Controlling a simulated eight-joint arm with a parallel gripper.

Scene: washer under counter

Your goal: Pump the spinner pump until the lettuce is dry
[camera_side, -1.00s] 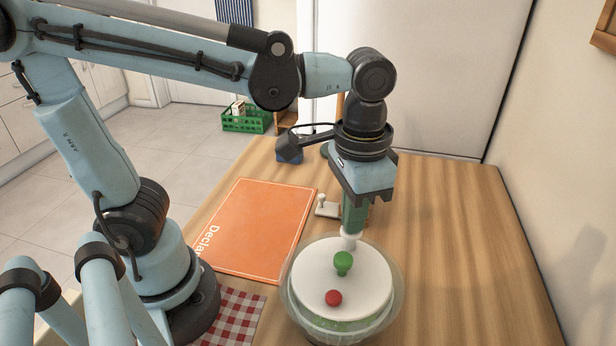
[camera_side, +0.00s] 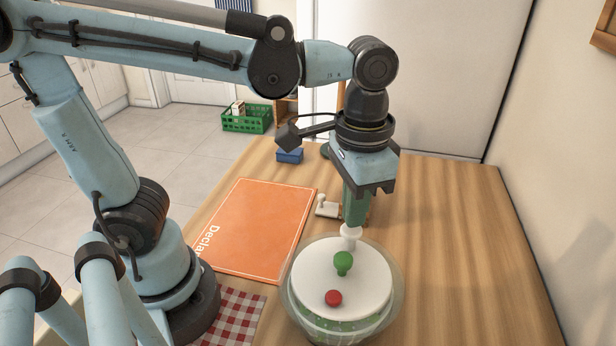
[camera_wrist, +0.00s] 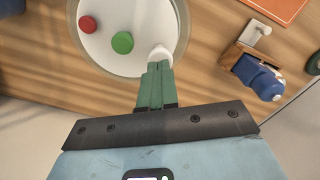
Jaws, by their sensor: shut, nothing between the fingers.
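The salad spinner is a clear bowl (camera_side: 397,292) with a round white lid (camera_side: 318,265), standing at the front of the wooden table. On the lid are a green knob (camera_side: 343,261), a red button (camera_side: 333,298) and a white knob (camera_side: 351,238) near the far edge. They also show in the wrist view: the green knob (camera_wrist: 122,42), red button (camera_wrist: 88,24) and white knob (camera_wrist: 160,53). My gripper (camera_side: 353,224) has its green fingers shut and empty. Their tips are at the top of the white knob; exact contact is hard to tell. Lettuce shows only as faint green through the bowl.
An orange board (camera_side: 255,228) lies left of the spinner, with a red checked cloth (camera_side: 232,315) in front of it. A small white lever piece (camera_side: 327,206) and a blue box (camera_side: 289,155) are farther back. The table's right side is clear.

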